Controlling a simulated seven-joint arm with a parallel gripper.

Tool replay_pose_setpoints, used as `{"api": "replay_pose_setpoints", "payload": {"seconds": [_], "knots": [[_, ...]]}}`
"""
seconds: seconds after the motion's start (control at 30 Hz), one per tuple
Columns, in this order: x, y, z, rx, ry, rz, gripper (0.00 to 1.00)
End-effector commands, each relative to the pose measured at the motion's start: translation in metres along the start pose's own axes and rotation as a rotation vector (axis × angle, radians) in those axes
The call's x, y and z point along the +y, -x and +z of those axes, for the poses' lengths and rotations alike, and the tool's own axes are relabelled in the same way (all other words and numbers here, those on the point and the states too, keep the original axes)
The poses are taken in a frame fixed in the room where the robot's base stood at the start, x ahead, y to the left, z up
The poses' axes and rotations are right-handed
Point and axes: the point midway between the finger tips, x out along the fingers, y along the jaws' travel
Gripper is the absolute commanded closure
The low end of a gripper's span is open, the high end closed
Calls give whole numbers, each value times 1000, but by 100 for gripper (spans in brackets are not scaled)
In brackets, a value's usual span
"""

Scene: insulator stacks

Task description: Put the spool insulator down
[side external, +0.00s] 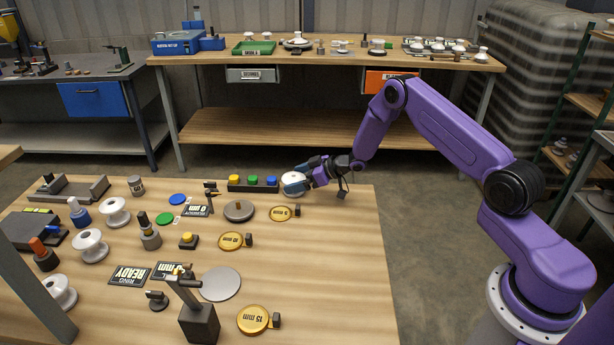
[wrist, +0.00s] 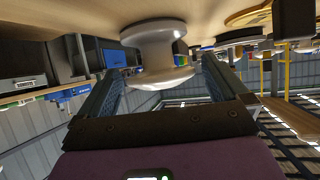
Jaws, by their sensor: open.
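A white spool insulator (side external: 293,179) stands at the far right edge of the work table, at my gripper (side external: 305,175). In the wrist view the spool insulator (wrist: 153,45) is between the two fingers of my gripper (wrist: 160,72), with its flanges and waist visible. The fingers are open, and a gap shows between the spool and at least the right finger. The spool seems to rest on the table surface, though its contact is partly hidden by the fingers in the side view.
Three other white spools (side external: 116,211) stand at the table's left. Near my gripper are a button box (side external: 253,184), a grey disc (side external: 239,210) and a gold 3 mm disc (side external: 281,213). Bare wood (side external: 345,250) lies to the front right. A back bench (side external: 340,57) holds more parts.

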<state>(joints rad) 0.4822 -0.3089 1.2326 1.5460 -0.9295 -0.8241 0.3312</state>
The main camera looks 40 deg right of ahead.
Motion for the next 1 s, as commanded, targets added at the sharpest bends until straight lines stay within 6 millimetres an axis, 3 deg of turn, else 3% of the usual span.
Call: {"api": "replay_pose_setpoints", "payload": {"seconds": [0.17, 0.7, 1.0], "knots": [[1, 16, -1, -2, -2, 1, 0], [1, 106, -1, -1, -1, 2, 0], [0, 121, -1, 0, 0, -1, 0]]}}
